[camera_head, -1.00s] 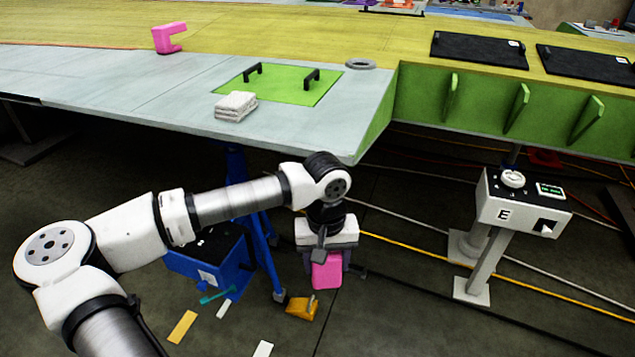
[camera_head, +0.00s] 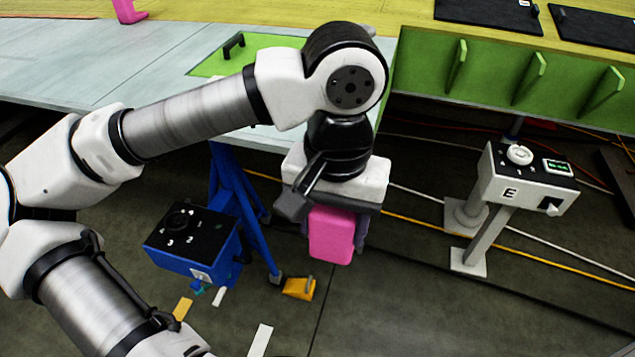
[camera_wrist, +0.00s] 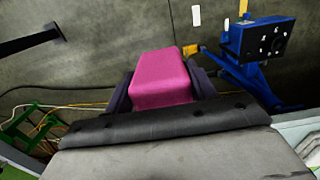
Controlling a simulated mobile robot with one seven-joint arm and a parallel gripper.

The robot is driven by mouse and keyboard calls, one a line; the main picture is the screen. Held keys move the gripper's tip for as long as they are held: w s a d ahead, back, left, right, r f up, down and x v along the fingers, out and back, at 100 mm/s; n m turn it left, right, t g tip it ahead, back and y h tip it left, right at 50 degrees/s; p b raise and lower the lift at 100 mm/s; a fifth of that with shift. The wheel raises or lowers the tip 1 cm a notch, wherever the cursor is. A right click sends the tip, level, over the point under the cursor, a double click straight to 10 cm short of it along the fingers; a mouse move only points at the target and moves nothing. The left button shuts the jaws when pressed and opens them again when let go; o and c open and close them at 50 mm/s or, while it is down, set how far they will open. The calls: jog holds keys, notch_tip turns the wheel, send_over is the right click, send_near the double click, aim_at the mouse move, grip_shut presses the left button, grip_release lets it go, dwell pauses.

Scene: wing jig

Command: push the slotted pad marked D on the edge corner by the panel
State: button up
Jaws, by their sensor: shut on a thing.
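My gripper (camera_head: 332,232) is shut on a pink pad (camera_head: 331,240) and holds it pointing down in front of the wing's near corner. In the wrist view the pink pad (camera_wrist: 162,80) sits between the two dark fingers. No slot or letter shows on it from here. The green panel (camera_head: 208,68) with a black handle lies on the pale wing surface (camera_head: 90,75), partly behind my arm. The edge corner by the panel is mostly hidden behind my arm and wrist. Another pink slotted pad (camera_head: 128,12) sits at the upper left on the wing edge.
A white pedestal marked E (camera_head: 520,185) stands at the right. A yellow wedge (camera_head: 299,289) lies on the floor. Cables cross the floor. Green ribs (camera_head: 530,75) line the wing's open bay.

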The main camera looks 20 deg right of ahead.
jog(key=shift+w+r, duration=0.1)
jog(key=shift+w, duration=0.35)
jog(key=shift+w+d, duration=0.25)
jog(key=shift+d, duration=0.05)
jog(key=shift+w+d+p, duration=0.25)
jog(key=shift+w+d, duration=0.4)
jog(key=shift+w, duration=0.25)
jog(key=shift+w+d+p, duration=0.2)
jog(key=shift+w+d, duration=0.4)
jog(key=shift+w, duration=0.3)
jog(key=shift+w+d, duration=0.15)
jog(key=shift+w, duration=0.1)
jog(key=shift+b, duration=0.5)
jog(key=shift+w+d, duration=0.2)
jog(key=shift+w, duration=0.05)
